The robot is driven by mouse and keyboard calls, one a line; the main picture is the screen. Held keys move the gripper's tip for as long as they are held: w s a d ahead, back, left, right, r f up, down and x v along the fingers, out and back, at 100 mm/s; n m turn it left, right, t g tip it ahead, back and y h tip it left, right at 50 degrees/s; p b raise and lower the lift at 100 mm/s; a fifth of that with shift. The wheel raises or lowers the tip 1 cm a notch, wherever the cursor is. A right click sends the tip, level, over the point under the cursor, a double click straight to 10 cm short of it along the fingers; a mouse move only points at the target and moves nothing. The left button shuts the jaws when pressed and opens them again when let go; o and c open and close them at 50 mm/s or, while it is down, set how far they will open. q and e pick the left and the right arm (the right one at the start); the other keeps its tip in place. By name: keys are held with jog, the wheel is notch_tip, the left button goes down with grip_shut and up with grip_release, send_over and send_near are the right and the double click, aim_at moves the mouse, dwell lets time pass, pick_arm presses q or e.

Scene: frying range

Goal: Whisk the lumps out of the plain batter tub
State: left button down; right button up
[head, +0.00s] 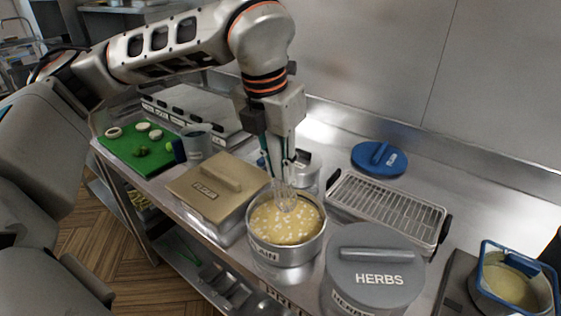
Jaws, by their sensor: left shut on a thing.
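The plain batter tub (286,252) is a round metal tub labelled "PLAIN", standing open on the steel counter. It holds yellow batter (280,224) with many pale lumps on the surface. My left gripper (279,160) points down above the tub and is shut on a whisk (284,196). The whisk's wire end reaches down to the batter; how deep it sits is hard to tell. The whisk's handle is mostly hidden by the gripper. My right gripper is not in view.
A grey-lidded "HERBS" tub (372,262) stands close at the right front. A tan-lidded box (212,192) is at the left. A wire rack tray (386,212) and a blue lid (379,158) lie behind. A blue-rimmed container (512,285) is far right, a green board (138,150) far left.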

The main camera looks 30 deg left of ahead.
aim_at(279, 184)
pick_arm(q)
notch_tip(279, 184, down, 5)
jog(key=b, duration=0.3)
jog(key=shift+f+b, duration=0.35)
jog(key=shift+f, duration=0.45)
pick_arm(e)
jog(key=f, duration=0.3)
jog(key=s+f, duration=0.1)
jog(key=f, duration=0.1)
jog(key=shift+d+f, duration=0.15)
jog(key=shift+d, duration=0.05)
pick_arm(q)
jog(key=shift+w, duration=0.1)
